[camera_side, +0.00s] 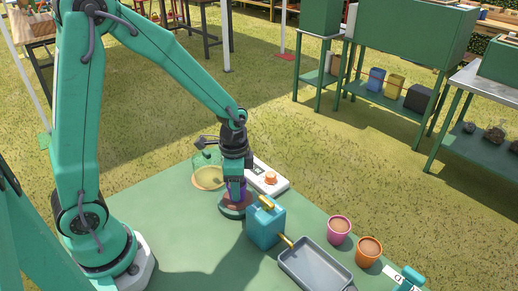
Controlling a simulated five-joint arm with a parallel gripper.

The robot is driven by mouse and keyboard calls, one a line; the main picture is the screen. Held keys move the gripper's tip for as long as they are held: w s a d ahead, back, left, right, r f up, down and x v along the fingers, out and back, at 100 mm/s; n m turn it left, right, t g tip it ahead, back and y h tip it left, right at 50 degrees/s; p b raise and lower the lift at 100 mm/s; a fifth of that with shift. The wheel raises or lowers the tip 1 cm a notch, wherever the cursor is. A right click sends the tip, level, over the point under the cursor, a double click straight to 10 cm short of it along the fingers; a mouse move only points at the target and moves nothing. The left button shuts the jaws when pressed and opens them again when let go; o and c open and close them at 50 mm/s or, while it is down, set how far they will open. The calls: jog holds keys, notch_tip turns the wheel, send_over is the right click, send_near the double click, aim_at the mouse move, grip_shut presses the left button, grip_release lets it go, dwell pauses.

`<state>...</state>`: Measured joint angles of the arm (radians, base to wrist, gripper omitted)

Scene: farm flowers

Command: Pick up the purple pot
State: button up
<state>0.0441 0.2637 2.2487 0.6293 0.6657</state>
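A purple surface, apparently the purple pot (243,190), shows in a narrow strip at my gripper (235,192). The gripper points straight down and covers most of it. A pink pot (339,231) and an orange pot (368,251), both with brown soil, stand upright to the right, well apart from the gripper.
A blue watering can (265,228) with a yellow handle and spout stands close right of the gripper. A grey tray (314,267) lies in front of the pots. A white scale-like device (275,182) and a clear glass vessel (207,165) are behind. The green table (185,236) is bare at left front.

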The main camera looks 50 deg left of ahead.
jog(key=shift+r, duration=0.1)
jog(key=shift+c, duration=0.5)
jog(key=shift+r, duration=0.8)
notch_tip(320, 180, up, 2)
jog(key=shift+r, duration=0.1)
jog(key=s+d+r, duration=0.6)
jog(key=d+r, duration=0.1)
jog(key=d, duration=0.2)
jog(key=shift+s+d, duration=0.2)
jog(key=shift+d, duration=0.2)
